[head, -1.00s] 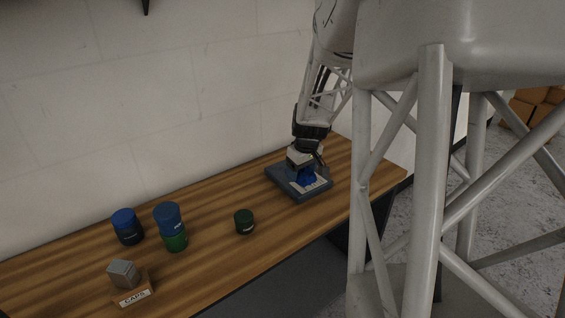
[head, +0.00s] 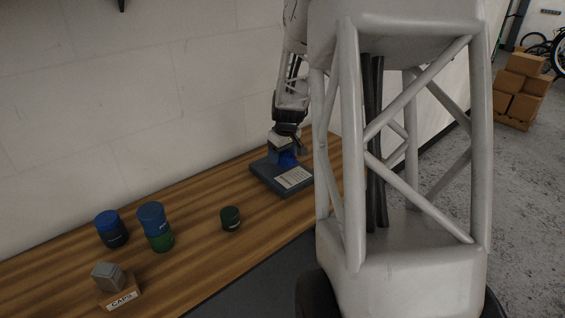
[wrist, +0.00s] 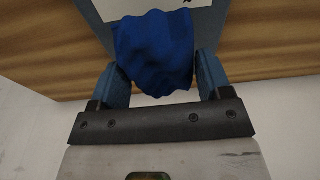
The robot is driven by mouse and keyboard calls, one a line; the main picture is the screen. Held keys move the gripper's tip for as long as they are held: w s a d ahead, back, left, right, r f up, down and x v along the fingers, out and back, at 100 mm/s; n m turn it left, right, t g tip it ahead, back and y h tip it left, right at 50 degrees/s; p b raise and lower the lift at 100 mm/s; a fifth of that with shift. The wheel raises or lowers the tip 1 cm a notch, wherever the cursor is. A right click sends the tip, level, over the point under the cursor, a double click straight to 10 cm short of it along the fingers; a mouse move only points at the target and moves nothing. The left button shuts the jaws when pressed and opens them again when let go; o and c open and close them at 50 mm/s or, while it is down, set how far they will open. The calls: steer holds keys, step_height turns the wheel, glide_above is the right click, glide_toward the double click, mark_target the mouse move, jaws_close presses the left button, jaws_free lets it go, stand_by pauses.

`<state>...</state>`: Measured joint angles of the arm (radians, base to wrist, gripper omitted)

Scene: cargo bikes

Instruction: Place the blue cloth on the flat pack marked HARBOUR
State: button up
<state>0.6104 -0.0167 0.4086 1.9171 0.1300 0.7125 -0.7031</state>
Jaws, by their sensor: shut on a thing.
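The blue cloth (head: 288,159) is a bunched lump in my gripper (head: 286,155) at the back part of a flat dark blue-grey pack (head: 264,175). The pack lies on the bench and has a white label on top; its lettering is too small to read. In the wrist view the cloth (wrist: 153,48) sits between the two blue fingers of my gripper (wrist: 160,80), which is shut on it. Part of the pack (wrist: 93,18) shows beyond the cloth. I cannot tell whether the cloth touches the pack.
On the wooden bench (head: 190,262) stand a dark green tin (head: 231,219), a blue container on a green one (head: 155,226), a dark blue container (head: 111,229) and a grey block on a holder marked CAPS (head: 122,298). The wall is close behind. Cardboard boxes (head: 522,88) stand far right.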

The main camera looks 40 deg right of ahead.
mark_target(286, 154)
steer(key=shift+f, duration=0.1)
steer(key=shift+f, duration=1.65)
steer(key=shift+f, duration=0.15)
steer(key=o, duration=0.9)
steer(key=r, duration=0.4)
steer(key=s+r, duration=0.1)
steer(key=r, duration=0.7)
steer(key=shift+s+r, duration=0.1)
steer(key=shift+s, duration=0.3)
steer(key=shift+a, duration=0.1)
